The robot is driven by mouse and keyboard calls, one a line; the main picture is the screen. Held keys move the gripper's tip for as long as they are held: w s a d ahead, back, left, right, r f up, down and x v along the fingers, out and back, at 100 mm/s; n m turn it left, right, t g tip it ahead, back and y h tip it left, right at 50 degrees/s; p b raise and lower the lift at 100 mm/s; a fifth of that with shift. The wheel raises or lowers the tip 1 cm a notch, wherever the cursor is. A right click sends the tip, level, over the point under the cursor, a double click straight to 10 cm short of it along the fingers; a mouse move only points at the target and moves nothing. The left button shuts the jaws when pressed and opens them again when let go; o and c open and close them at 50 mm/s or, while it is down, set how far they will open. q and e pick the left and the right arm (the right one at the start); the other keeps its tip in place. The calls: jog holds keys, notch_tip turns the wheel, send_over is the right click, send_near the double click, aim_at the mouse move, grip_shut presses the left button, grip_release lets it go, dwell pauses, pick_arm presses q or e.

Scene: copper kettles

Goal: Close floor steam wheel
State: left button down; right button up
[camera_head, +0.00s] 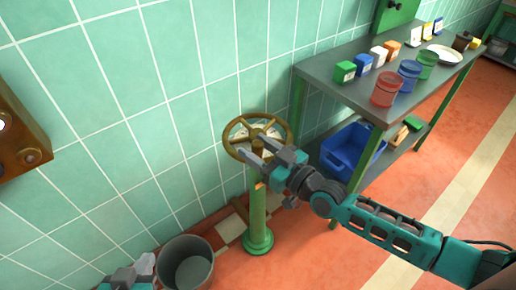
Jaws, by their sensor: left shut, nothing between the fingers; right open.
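The floor steam wheel (234,132) is a brass-coloured handwheel with spokes, lying roughly level on top of a green floor post (257,222) in front of the tiled wall. A pale dial or plate shows under its spokes. My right gripper (252,150) is open and reaches in from the right. Its fingers lie over the near right part of the wheel in the picture; I cannot tell whether they touch it. My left gripper (144,266) is shut and empty, low at the bottom edge, well apart from the wheel and partly cut off by the frame.
A grey bucket (186,262) stands on the floor left of the post. A green-legged table (335,88) with small boxes, coloured jars and a plate (441,54) stands right. A blue bin (347,148) sits on its lower shelf. A brass panel (20,135) hangs at left.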

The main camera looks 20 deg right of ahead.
grip_shut()
dwell(0.5)
